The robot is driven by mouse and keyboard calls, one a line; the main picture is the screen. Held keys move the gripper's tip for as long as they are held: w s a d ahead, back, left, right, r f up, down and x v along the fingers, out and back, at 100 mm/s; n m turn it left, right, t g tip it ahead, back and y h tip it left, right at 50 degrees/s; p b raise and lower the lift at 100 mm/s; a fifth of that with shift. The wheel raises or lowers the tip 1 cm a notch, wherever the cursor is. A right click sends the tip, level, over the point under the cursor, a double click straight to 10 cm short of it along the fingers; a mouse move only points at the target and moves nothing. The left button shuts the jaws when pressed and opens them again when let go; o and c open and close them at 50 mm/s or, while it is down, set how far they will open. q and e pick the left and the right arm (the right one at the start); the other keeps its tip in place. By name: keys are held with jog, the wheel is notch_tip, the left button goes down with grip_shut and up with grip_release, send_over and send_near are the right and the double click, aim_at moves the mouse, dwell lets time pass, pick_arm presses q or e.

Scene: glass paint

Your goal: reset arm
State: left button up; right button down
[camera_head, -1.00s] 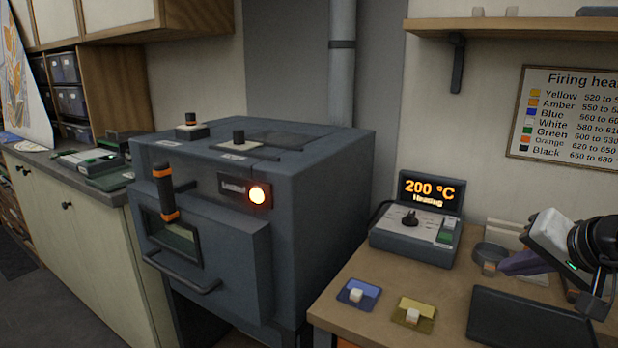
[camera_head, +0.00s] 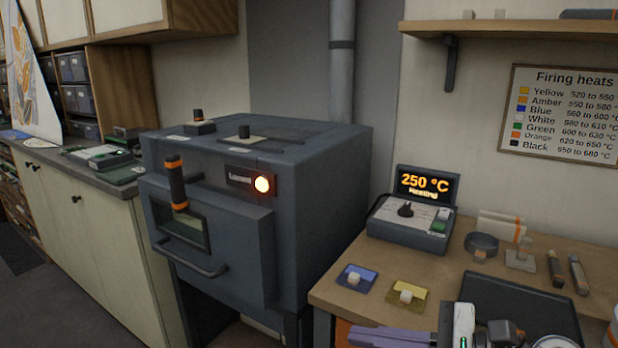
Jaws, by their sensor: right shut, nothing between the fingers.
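My right gripper (camera_head: 362,336) shows at the bottom edge, right of the middle. Its purple-grey fingers are shut, point left and hold nothing. They are in front of the wooden bench (camera_head: 335,292), below the blue tile (camera_head: 367,283) and the yellow tile (camera_head: 420,291). The white wrist part overlaps the near side of the black tray (camera_head: 520,292). The rest of that arm is cut off by the lower edge. My left gripper is not in view.
The controller (camera_head: 410,225) reads 250 °C, heating. The grey kiln (camera_head: 330,190) stands left of the bench, its lamp lit. A round dish (camera_head: 481,242) and two short handled tools lie at the back of the bench. A shelf (camera_head: 520,28) hangs above.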

jog(key=s+d+f+n+t+h, duration=0.1)
jog(key=d+f+n+t+h, duration=0.3)
jog(key=n, duration=0.8)
jog(key=s+f+n+t+h, duration=0.1)
jog(key=f+n+t+h, duration=0.1)
jog(key=f+n, duration=0.75)
jog(key=d+f+n+t+h, duration=0.2)
jog(key=d+f+n+t, duration=0.1)
jog(key=n, duration=1.1)
jog(key=s+f+m+g+h, duration=0.3)
jog(key=s+f+m+g, duration=0.4)
jog(key=s+f+m, duration=0.7)
jog(key=s+f, duration=0.3)
jog(key=f, duration=0.1)
jog(key=shift+s+d+f+h, duration=0.15)
jog(key=shift+s+d+h, duration=0.15)
jog(key=shift+d, duration=0.05)
dwell(2.3)
